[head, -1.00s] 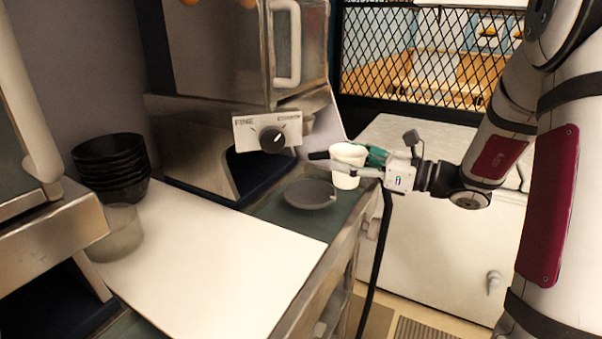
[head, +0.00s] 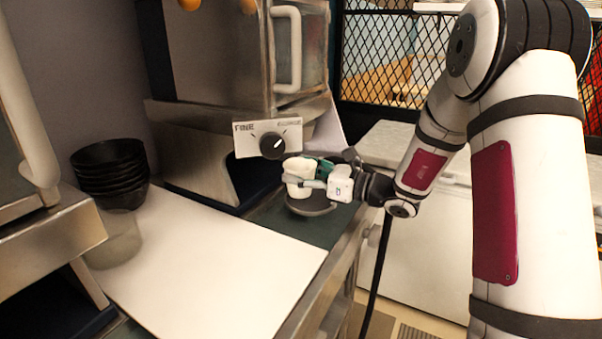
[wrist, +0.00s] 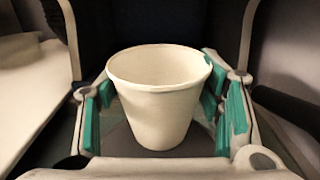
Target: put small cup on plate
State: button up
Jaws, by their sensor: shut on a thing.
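The small cup (head: 297,176) is white and upright, and my gripper (head: 313,182) is shut on it. In the wrist view the cup (wrist: 160,95) sits between the green finger pads of my gripper (wrist: 160,108), with its open rim up. The plate (head: 318,209) is a dark round disc on the counter below the grinder. In the head view the cup and gripper cover much of it. The cup appears over the plate's left part; whether its base touches the plate cannot be told.
A grinder with a dial (head: 272,145) stands right behind the cup. A white board (head: 215,265) covers the counter at front left. A stack of black bowls (head: 110,172) and a clear container (head: 115,240) stand at the left. The counter's right edge drops off near my arm.

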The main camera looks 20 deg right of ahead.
jog(key=shift+f, duration=0.2)
jog(key=o, duration=0.7)
jog(key=shift+r, duration=0.1)
